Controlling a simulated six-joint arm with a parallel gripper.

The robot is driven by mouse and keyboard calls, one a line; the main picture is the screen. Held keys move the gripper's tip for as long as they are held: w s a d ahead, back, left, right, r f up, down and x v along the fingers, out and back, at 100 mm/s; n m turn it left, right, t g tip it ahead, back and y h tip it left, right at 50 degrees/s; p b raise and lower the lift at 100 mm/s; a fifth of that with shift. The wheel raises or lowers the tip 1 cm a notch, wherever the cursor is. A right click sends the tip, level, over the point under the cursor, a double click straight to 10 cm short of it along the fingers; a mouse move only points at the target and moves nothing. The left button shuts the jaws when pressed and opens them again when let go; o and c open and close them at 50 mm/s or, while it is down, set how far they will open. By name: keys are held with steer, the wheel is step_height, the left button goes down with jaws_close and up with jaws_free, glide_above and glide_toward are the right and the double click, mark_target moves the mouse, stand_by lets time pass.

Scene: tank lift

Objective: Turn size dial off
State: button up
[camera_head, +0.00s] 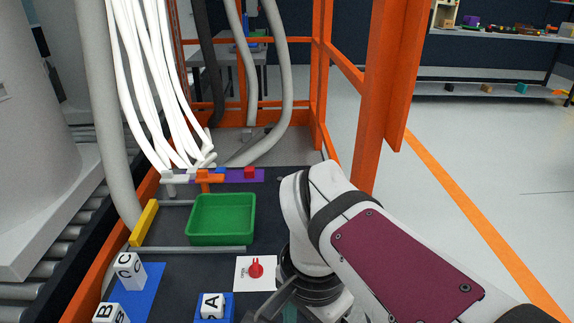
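A red dial (256,269) sits on a white square plate (242,284) on the dark table, left of my arm. Small print shows beside the dial, too small to read. My gripper (276,311) is at the bottom edge of the view, just below and right of the plate. It is partly cut off by the frame, so its opening and anything between its fingers cannot be made out. It appears apart from the dial.
A green tray (222,243) stands behind the plate. White lettered blocks sit on blue pads at front left, including block C (129,271) and block A (212,306). A yellow bar (144,223) lies left of the tray. Orange posts (385,90) frame the table.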

step_height(320, 180, down, 9)
steer(key=shift+f, duration=0.2)
steer(key=shift+c, duration=0.3)
jaws_close()
